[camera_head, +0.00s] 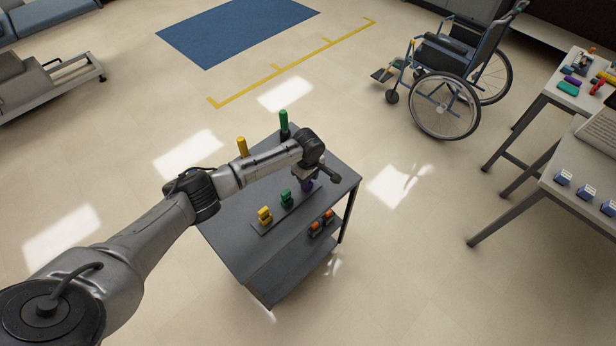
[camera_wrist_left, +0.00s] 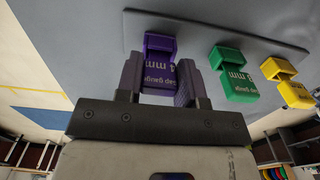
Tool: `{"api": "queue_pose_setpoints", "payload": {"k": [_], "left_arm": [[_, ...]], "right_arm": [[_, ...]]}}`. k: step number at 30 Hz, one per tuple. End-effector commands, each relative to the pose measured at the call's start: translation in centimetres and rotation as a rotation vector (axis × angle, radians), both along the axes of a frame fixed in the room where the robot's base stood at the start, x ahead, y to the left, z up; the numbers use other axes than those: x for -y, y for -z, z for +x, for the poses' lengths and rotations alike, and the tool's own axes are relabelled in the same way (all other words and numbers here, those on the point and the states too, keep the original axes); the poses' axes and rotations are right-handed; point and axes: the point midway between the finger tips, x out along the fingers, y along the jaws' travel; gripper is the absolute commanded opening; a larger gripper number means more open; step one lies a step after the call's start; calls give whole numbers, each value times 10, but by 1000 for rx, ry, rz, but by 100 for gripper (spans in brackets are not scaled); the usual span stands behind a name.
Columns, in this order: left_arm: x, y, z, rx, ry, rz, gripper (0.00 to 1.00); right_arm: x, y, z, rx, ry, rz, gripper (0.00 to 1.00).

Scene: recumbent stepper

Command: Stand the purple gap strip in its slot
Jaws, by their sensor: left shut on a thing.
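The purple gap strip (camera_wrist_left: 160,76), with white lettering, is between the fingers of my left gripper (camera_wrist_left: 165,84), which is shut on it. In the head view the purple strip (camera_head: 306,186) shows only as a small patch under my left gripper (camera_head: 307,177). It is at the right end of a flat dark plate (camera_head: 275,219), in line with a green piece (camera_head: 286,199) and a yellow piece (camera_head: 264,215) standing there. The purple slot is hidden or merges with the strip; I cannot tell whether the strip is seated. My right gripper is out of view.
The plate lies on a grey cart (camera_head: 226,238). A wheelchair (camera_head: 447,80) and tables stand to the right.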

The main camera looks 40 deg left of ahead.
Motion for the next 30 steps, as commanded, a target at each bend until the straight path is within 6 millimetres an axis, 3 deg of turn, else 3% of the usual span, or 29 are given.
{"api": "queue_pose_setpoints", "payload": {"k": [14,15,24,30], "left_arm": [[0,0,0,0,0,0,0],[0,0,0,0,0,0,38],[0,0,0,0,0,0,65],[0,0,0,0,0,0,65]], "right_arm": [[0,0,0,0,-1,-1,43],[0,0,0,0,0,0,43],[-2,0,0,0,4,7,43],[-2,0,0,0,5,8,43]]}}
